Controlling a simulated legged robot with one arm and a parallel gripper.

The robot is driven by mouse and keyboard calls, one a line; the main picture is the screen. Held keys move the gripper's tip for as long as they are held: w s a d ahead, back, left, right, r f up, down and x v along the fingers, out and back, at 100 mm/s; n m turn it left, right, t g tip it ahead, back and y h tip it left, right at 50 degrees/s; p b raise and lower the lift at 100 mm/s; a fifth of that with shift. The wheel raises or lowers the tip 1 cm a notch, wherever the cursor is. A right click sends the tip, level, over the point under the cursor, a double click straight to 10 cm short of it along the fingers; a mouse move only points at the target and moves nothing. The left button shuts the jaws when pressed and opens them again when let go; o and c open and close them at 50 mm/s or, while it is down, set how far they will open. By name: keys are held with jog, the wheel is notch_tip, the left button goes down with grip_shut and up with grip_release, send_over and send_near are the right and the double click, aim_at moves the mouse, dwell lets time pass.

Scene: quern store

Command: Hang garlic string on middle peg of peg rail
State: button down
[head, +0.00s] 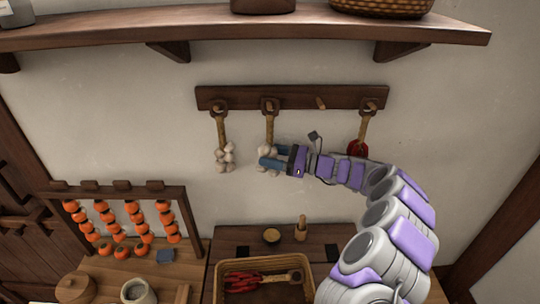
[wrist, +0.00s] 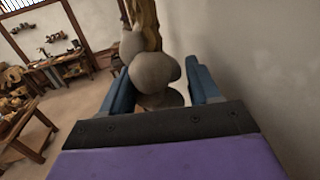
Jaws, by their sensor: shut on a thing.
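The dark wooden peg rail (head: 295,97) is fixed to the wall and has several pegs. My gripper (head: 265,158) is shut on the pale bulbs of a garlic string (head: 270,130), which hangs straight down at the second peg from the left. Its top loop appears to be around that peg. In the wrist view, the grey-white bulbs (wrist: 156,72) sit between my two blue fingers. Another garlic string (head: 224,152) hangs on the leftmost peg. The third peg (head: 321,103) is bare. A red chilli string (head: 361,138) hangs on the rightmost peg, partly behind my arm.
A shelf (head: 250,28) juts out above the rail. Below, a wicker basket (head: 262,262) holds another red chilli string (head: 245,282). A rack of orange fruit strings (head: 118,188) stands at left.

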jog(key=shift+d, duration=0.15)
jog(key=c, duration=0.6)
grip_release()
jog(key=shift+c, duration=0.2)
jog(key=o, duration=0.5)
jog(key=shift+a, duration=0.35)
jog(key=shift+d, duration=0.1)
